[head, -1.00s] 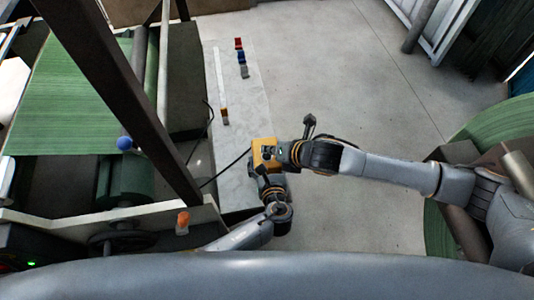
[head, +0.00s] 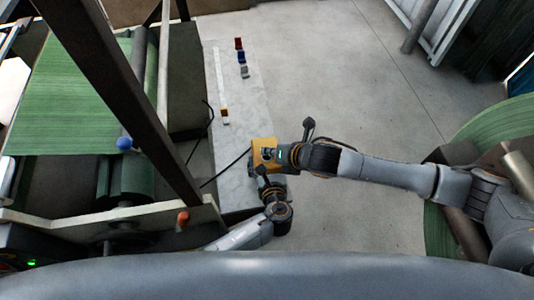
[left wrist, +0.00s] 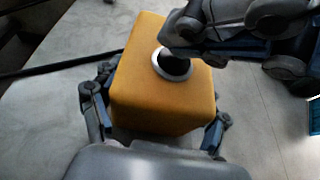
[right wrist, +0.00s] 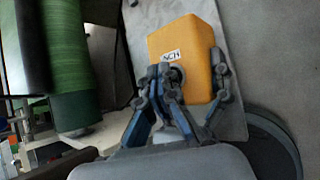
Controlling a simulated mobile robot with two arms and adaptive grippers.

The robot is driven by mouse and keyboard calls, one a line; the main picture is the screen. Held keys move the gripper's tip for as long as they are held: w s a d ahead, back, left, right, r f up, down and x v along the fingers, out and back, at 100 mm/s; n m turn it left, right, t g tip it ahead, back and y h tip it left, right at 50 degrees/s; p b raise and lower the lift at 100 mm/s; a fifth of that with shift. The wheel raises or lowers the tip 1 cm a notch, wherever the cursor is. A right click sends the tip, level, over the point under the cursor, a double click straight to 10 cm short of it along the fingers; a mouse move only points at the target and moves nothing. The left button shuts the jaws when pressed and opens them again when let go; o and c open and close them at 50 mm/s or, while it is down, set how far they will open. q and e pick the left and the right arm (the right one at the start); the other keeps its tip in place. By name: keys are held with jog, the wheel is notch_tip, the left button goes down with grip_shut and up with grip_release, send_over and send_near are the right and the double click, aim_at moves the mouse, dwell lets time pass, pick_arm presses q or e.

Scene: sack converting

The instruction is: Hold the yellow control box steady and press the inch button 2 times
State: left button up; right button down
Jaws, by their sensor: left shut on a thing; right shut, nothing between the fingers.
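The yellow control box (head: 263,146) stands on the pale bench, and its top also shows in the left wrist view (left wrist: 150,100). My left gripper (left wrist: 158,108) is shut on the box, with a finger on each of two opposite sides. A black round button (left wrist: 172,66) in a white ring is on the box's face. My right gripper (right wrist: 166,76) is shut and empty, its fingertips over the button and hiding part of it. I cannot tell whether they touch it.
The pale bench strip (head: 235,110) carries small red, blue and grey blocks (head: 240,56) at its far end and a small orange-and-white piece (head: 225,116). A black cable (head: 226,168) runs left from the box. A dark post and green-web machine (head: 65,95) stand left.

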aim_at(269, 158)
jog(key=shift+f, duration=0.25)
dwell(0.3)
jog(key=shift+r, duration=3.4)
notch_tip(269, 158, up, 4)
jog(key=shift+s+f, duration=0.1)
jog(key=shift+f, duration=0.1)
